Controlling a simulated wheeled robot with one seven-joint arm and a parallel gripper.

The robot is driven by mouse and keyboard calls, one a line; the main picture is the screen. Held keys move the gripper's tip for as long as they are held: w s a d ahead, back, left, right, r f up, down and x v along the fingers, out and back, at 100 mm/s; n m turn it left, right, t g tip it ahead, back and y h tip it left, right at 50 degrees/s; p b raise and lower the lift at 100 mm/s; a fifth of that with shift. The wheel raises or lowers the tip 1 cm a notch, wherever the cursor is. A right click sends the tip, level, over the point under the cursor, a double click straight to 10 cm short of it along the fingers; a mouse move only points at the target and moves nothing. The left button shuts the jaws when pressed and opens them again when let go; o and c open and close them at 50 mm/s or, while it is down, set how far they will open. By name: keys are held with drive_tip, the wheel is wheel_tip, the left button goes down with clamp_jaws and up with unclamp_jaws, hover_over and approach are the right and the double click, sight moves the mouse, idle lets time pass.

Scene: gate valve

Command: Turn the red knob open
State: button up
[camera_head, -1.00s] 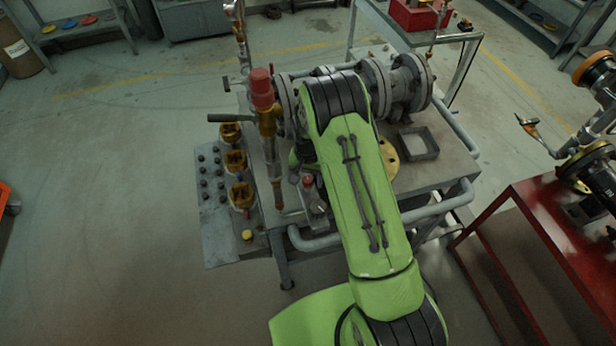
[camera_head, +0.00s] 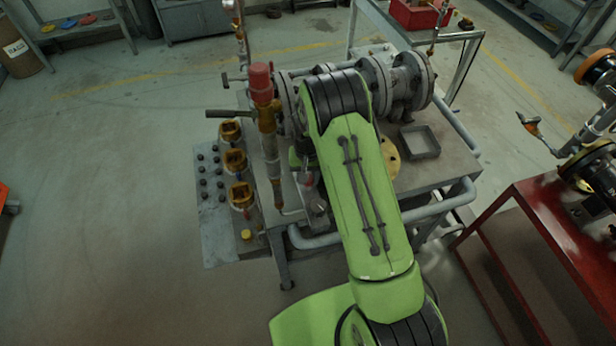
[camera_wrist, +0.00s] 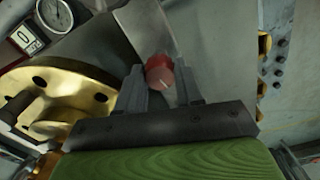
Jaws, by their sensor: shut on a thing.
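The red knob (camera_wrist: 160,72) sits between the two grey fingers of my gripper (camera_wrist: 160,82) in the wrist view. The fingers are closed on its sides, and a pale line marks its round end face. In the head view a small red spot, which looks like the knob (camera_head: 308,180), shows just left of my green arm. The arm hides most of my gripper and the part that the knob sits on in that view.
A brass flange (camera_wrist: 62,98) and a round gauge (camera_wrist: 55,15) lie left of my gripper. A red-capped brass valve (camera_head: 262,85) stands upright left of my arm. The grey bench (camera_head: 455,165) carries large pipe flanges and a small tray (camera_head: 419,142). A red table (camera_head: 530,240) stands at right.

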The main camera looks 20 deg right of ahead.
drive_tip(key=n+b, duration=0.1)
drive_tip(key=n, duration=0.3)
drive_tip(key=shift+n+b, duration=0.3)
drive_tip(key=shift+b, duration=0.1)
drive_tip(key=n+b, duration=0.1)
drive_tip(key=n, duration=0.2)
drive_tip(key=shift+a+n, duration=0.1)
drive_tip(key=shift+n, duration=0.2)
drive_tip(key=n+b, duration=0.1)
drive_tip(key=n, duration=0.2)
drive_tip(key=shift+n, duration=0.3)
drive_tip(key=shift+r+n+b, duration=0.1)
drive_tip(key=shift+n+b, duration=0.2)
drive_tip(key=shift+n, duration=1.4)
drive_tip(key=o, duration=1)
drive_tip(key=shift+o, duration=0.2)
wheel_tip(320, 180, up, 16)
drive_tip(key=p, duration=0.2)
